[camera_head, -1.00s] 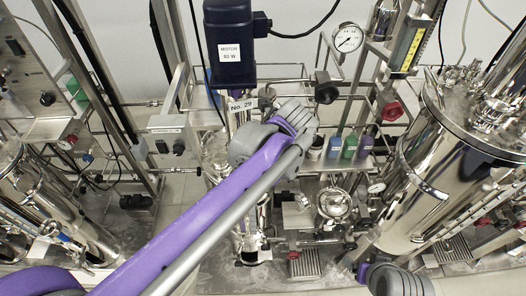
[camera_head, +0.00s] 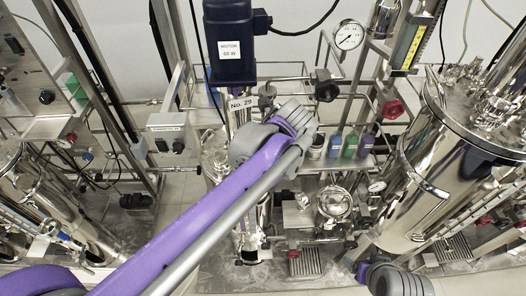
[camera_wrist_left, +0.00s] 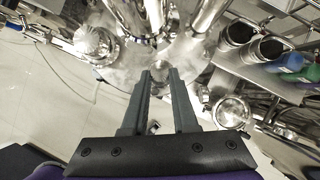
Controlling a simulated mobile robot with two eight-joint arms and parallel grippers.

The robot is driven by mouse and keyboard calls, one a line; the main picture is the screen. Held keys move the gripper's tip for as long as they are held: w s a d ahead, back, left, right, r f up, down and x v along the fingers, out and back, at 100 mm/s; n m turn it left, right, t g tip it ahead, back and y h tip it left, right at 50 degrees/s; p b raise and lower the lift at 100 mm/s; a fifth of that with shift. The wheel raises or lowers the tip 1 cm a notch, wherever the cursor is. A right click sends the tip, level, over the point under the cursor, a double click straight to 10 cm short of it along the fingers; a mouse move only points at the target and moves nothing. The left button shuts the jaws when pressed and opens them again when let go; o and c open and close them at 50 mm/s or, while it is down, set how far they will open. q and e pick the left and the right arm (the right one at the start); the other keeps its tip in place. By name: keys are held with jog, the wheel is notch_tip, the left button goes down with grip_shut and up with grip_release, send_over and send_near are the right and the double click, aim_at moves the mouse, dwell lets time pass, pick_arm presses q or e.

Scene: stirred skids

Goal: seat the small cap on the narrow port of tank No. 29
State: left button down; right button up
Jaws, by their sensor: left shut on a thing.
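My left gripper (camera_wrist_left: 161,76) points down over the shiny metal top of a tank in the left wrist view. Its two dark fingers are nearly parallel, shut on a small shiny piece, the small cap (camera_wrist_left: 160,68), at their tips. The cap's lower side and any contact with a port cannot be made out. In the head view tank No. 29 (camera_head: 214,152) stands under the motor, with its No. 29 label (camera_head: 241,104) above it. My left arm hides most of its lid, the narrow port and the fingers.
The blue motor (camera_head: 229,45) hangs above the tank. Several bottles (camera_head: 350,147) stand on a shelf to the right, also seen in the left wrist view (camera_wrist_left: 285,62). A large steel tank (camera_head: 425,175) stands further right. Pipes and a gauge (camera_head: 348,36) crowd the back.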

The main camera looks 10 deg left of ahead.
pick_arm(q)
jog(key=shift+f+b, duration=0.3)
jog(key=shift+f, duration=0.25)
pick_arm(e)
jog(key=shift+s+f, duration=0.1)
jog(key=shift+f, duration=0.3)
pick_arm(q)
jog(key=shift+c, duration=1.4)
grip_release()
jog(key=shift+r, duration=0.15)
pick_arm(e)
jog(key=shift+r, duration=0.1)
pick_arm(q)
notch_tip(320, 180, up, 8)
jog(key=p, duration=0.4)
pick_arm(e)
notch_tip(320, 180, up, 6)
jog(key=w, duration=0.2)
jog(key=shift+w+t, duration=0.25)
jog(key=shift+t, duration=0.05)
jog(key=shift+s, duration=0.1)
